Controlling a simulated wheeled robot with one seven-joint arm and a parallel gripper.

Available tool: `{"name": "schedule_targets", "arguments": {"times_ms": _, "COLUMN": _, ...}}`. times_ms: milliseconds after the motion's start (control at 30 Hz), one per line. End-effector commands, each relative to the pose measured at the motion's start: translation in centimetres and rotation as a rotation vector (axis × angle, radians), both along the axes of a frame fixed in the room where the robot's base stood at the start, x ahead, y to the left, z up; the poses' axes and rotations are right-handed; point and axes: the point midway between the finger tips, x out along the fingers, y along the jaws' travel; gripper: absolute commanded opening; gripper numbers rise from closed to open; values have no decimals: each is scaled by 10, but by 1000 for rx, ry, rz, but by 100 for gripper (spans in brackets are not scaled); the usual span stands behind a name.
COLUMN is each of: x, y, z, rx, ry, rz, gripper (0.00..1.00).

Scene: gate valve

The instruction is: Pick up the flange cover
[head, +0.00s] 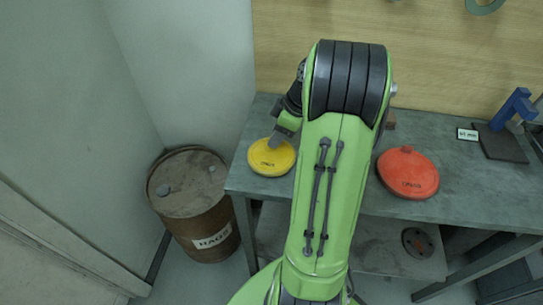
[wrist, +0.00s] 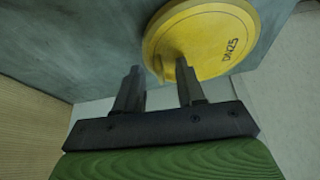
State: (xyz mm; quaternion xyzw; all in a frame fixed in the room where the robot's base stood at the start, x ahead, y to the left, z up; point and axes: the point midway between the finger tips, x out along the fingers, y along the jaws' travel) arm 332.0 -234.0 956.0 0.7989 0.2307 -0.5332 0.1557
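A yellow round cover (head: 266,161) with dark lettering lies on the left end of the grey bench. In the wrist view the yellow cover (wrist: 215,45) is marked "DN25" and has a small raised knob. My gripper (wrist: 158,74) is open, its two fingers apart, with the knob showing near the gap between the fingertips. I cannot tell whether a finger touches the cover. In the head view my gripper (head: 278,138) is at the yellow cover's upper right edge, partly hidden by my arm. A red-orange round cover (head: 408,172) with dark lettering lies right of my arm.
The bench (head: 465,185) has clear room right of the red cover. A blue tool on a dark plate (head: 503,143) and a small white label (head: 467,134) are at the far right. A rusty barrel (head: 192,205) stands left of the bench. A wooden wall panel (head: 430,60) closes the back.

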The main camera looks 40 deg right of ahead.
Motion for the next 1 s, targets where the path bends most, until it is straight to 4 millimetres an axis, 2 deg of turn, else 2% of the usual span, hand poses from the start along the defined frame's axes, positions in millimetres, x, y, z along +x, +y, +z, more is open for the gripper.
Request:
{"name": "schedule_targets", "arguments": {"times_ms": 67, "x": 0, "y": 0, "z": 1, "rx": 2, "ry": 2, "rz": -1, "gripper": 38}}
{"name": "schedule_targets", "arguments": {"times_ms": 100, "x": 0, "y": 0, "z": 1, "rx": 2, "ry": 2, "rz": -1, "gripper": 35}}
{"name": "schedule_targets", "arguments": {"times_ms": 333, "x": -1, "y": 0, "z": 1, "rx": 2, "ry": 2, "rz": -1, "gripper": 0}}
{"name": "schedule_targets", "arguments": {"times_ms": 733, "x": 0, "y": -1, "z": 7, "rx": 0, "ry": 1, "rz": -1, "gripper": 0}}
{"name": "schedule_targets", "arguments": {"times_ms": 867, "x": 0, "y": -1, "z": 35, "rx": -2, "ry": 0, "rz": -1, "gripper": 0}}
{"name": "schedule_targets", "arguments": {"times_ms": 1000, "x": 0, "y": -1, "z": 73, "rx": -2, "ry": 0, "rz": -1, "gripper": 0}}
